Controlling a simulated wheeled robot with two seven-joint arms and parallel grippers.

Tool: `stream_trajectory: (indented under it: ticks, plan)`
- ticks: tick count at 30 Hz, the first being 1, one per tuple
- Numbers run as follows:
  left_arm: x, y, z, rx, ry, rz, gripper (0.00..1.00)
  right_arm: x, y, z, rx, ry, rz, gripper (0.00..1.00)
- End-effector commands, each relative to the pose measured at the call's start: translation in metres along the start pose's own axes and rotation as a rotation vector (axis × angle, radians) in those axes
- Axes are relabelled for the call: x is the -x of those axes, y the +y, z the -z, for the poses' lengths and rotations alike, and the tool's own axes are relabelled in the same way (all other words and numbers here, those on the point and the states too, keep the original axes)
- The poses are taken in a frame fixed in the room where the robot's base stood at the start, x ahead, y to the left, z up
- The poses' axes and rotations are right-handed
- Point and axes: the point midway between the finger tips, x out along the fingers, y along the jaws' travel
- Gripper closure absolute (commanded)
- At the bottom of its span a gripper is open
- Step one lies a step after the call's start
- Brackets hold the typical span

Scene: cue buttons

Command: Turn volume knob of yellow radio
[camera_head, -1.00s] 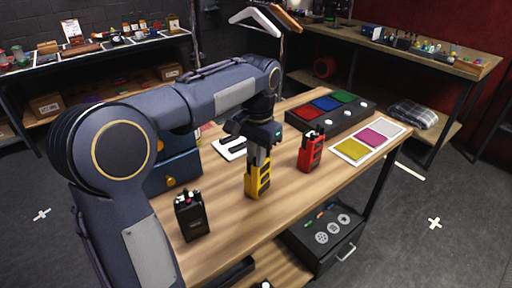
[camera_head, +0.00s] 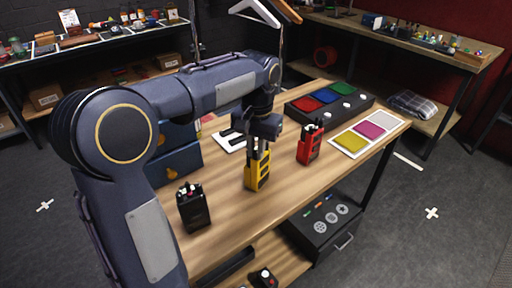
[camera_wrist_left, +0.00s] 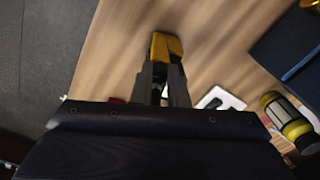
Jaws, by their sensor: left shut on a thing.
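The yellow radio (camera_head: 258,172) stands upright on the wooden table between a black radio (camera_head: 193,207) and a red radio (camera_head: 310,145). My left gripper (camera_head: 258,150) points down from above and is shut at the top of the yellow radio. In the left wrist view the fingers (camera_wrist_left: 162,84) meet at the near end of the yellow radio (camera_wrist_left: 165,46). The volume knob is hidden by the fingers, so I cannot tell exactly which part they hold. My right gripper is in neither view.
Behind the radios is a black box with red, blue and green pads (camera_head: 328,99). A mat with yellow, magenta and white squares (camera_head: 388,140) lies at right. A blue drawer box (camera_head: 180,158) stands at left. Bare tabletop lies in front of the yellow radio.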

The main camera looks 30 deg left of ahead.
Motion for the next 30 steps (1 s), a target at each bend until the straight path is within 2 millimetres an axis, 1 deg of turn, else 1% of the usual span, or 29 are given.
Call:
stream_trajectory:
  ticks: [1, 6, 13, 16, 20, 24, 27, 30]
  plan:
    - [0.0, 0.0, 0.0, 0.0, 0.0, 0.001, 0.85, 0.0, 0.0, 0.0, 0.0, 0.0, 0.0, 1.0]
    - [0.0, 0.0, 0.0, 0.0, 0.0, 0.001, 0.64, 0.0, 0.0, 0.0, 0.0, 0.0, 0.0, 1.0]
    - [0.0, 0.0, 0.0, -0.001, 0.0, 0.0, 0.64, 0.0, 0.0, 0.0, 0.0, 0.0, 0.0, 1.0]
    - [0.005, 0.0, 0.001, -0.001, 0.002, 0.0, 0.64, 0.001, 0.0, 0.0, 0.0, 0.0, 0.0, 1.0]
    - [0.023, 0.0, 0.001, -0.001, 0.005, 0.0, 0.64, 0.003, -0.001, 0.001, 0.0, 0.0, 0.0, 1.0]
    - [0.048, 0.0, 0.001, -0.001, 0.004, 0.0, 0.64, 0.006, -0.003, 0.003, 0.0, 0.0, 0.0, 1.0]
    - [0.063, 0.0, 0.001, 0.0, 0.003, 0.0, 0.64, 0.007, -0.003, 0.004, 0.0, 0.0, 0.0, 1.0]
    - [0.073, 0.0, 0.001, -0.001, 0.002, 0.0, 0.64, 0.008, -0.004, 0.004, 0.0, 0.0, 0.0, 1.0]
